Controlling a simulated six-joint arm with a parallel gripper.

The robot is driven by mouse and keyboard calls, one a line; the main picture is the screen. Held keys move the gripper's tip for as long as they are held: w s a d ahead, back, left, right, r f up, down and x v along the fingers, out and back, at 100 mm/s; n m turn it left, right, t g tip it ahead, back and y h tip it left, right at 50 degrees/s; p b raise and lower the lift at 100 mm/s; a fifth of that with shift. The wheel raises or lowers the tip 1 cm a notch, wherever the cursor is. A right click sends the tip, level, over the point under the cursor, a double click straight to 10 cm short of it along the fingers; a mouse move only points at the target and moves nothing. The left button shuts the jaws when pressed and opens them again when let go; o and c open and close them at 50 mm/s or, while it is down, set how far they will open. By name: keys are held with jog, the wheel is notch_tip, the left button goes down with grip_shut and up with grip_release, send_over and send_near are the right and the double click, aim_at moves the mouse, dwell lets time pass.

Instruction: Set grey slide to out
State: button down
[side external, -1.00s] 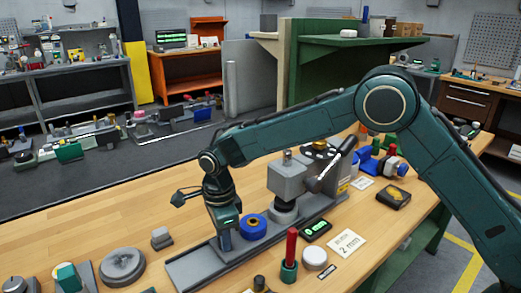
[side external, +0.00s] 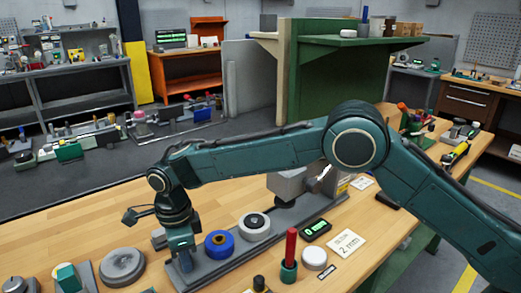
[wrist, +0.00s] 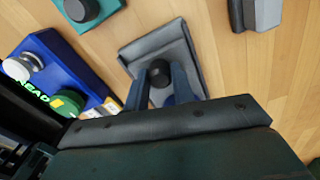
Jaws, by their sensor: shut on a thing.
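The grey slide (side external: 207,267) is a long flat piece on a grey rail (side external: 312,207) across the bench. It carries a blue ring (side external: 219,244) and a grey disc (side external: 254,227) with a dark centre. Both sit clear, to the left of the grey press block (side external: 287,184). My gripper (side external: 184,260) is at the slide's left end, pointing down. In the wrist view, my gripper (wrist: 159,84) is shut around a black knob (wrist: 159,72) at the grey end of the slide (wrist: 158,43). My arm hides part of the press block.
A red-handled post (side external: 290,255), a white round cap (side external: 314,259), a small display (side external: 315,230) and a card (side external: 346,243) stand along the near side. A grey round disc (side external: 122,267) lies left of my gripper. Bare wood lies behind the rail.

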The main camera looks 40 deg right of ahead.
jog(key=c, duration=1.2)
grip_release()
jog(key=shift+a, duration=0.4)
jog(key=shift+o, duration=0.2)
jog(key=shift+d, duration=0.1)
jog(key=shift+r, duration=0.2)
notch_tip(320, 180, up, 14)
jog(key=shift+f, duration=0.25)
